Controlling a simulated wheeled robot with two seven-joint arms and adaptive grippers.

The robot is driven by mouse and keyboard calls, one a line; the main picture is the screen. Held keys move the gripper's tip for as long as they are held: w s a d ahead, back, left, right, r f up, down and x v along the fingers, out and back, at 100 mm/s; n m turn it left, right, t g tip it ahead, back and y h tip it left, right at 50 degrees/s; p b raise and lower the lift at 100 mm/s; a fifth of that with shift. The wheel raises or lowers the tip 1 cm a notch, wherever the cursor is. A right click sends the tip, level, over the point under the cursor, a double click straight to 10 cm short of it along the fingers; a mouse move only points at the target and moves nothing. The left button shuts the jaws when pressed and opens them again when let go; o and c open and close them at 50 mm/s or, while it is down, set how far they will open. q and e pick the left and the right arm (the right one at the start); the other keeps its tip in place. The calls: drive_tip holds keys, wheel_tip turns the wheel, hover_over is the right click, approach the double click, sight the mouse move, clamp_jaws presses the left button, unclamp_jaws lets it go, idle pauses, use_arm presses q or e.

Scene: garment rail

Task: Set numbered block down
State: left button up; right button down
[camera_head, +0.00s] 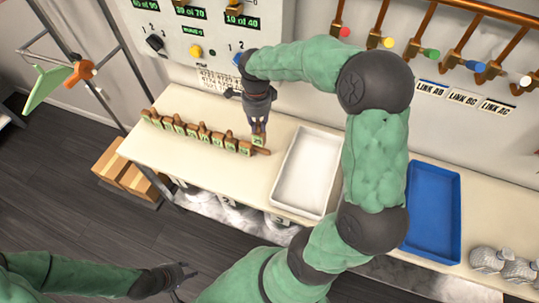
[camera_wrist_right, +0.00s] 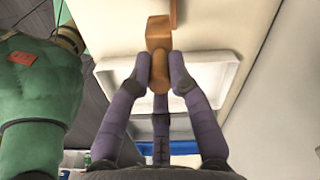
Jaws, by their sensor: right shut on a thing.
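My right gripper (camera_head: 258,122) points down at the right end of a row of wooden pieces with green numbered faces (camera_head: 188,129) on the cream table. It is shut on a numbered block (camera_head: 258,140) with a green face, at or just above the table; I cannot tell if it touches. In the right wrist view, the fingers (camera_wrist_right: 160,70) close around the brown knob of the block (camera_wrist_right: 159,78). My left gripper (camera_head: 178,281) is low at the left, away from the table, with its fingers apart and nothing in them.
A white tray (camera_head: 284,172) lies just right of the row, and a blue tray (camera_head: 457,210) further right. A control panel (camera_head: 180,45) stands behind the table. Copper hooks with coloured knobs (camera_head: 388,43) hang at the back right. My right arm hides part of the table.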

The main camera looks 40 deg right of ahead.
sight(259, 142)
wheel_tip(259, 142, down, 4)
drive_tip(key=shift+w+f+b, duration=0.1)
drive_tip(key=shift+b, duration=0.4)
wheel_tip(259, 142, down, 6)
drive_tip(key=shift+r+b, duration=0.15)
drive_tip(key=shift+b, duration=0.55)
drive_tip(key=shift+r, duration=0.1)
drive_tip(key=shift+f, duration=0.25)
drive_tip(key=c, duration=1.1)
unclamp_jaws()
drive_tip(key=shift+r, duration=0.1)
drive_tip(key=shift+c, duration=0.2)
